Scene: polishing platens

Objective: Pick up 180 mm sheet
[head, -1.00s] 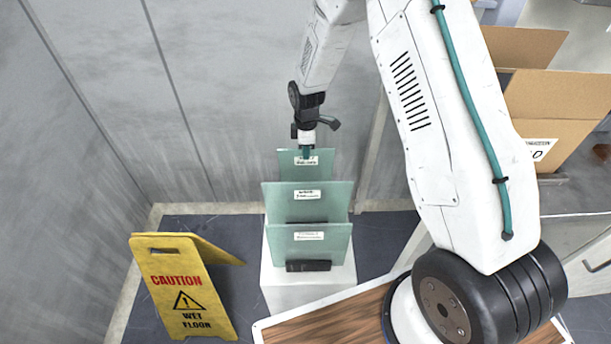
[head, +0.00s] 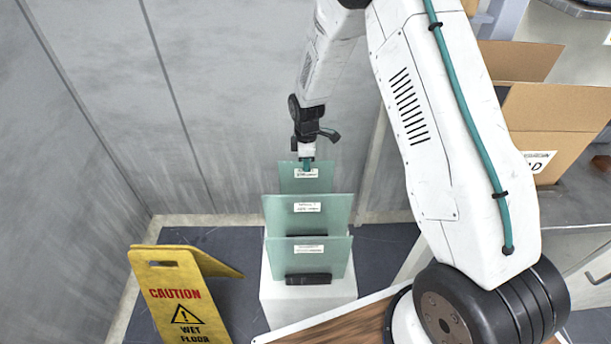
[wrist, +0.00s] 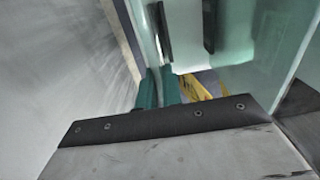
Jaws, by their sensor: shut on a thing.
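Three greenish glass sheets with white labels stand upright one behind another on a white pedestal (head: 305,303). The labels are too small to read, so I cannot tell the 180 mm size from them. My gripper (head: 307,164) is at the top edge of the rear sheet (head: 291,184), its teal fingers shut on it. The rear sheet looks narrowest, and its lower part is hidden behind the middle sheet (head: 285,213). The front sheet (head: 282,260) is closest to me. In the wrist view the teal fingers (wrist: 159,90) close around a thin glass edge.
The front sheet's foot is in a black holder (head: 308,279). A yellow wet floor sign (head: 178,292) stands left of the pedestal. Grey wall panels (head: 110,120) rise behind and left. Open cardboard boxes (head: 560,105) are at the right. A wood-topped surface (head: 335,325) is in front.

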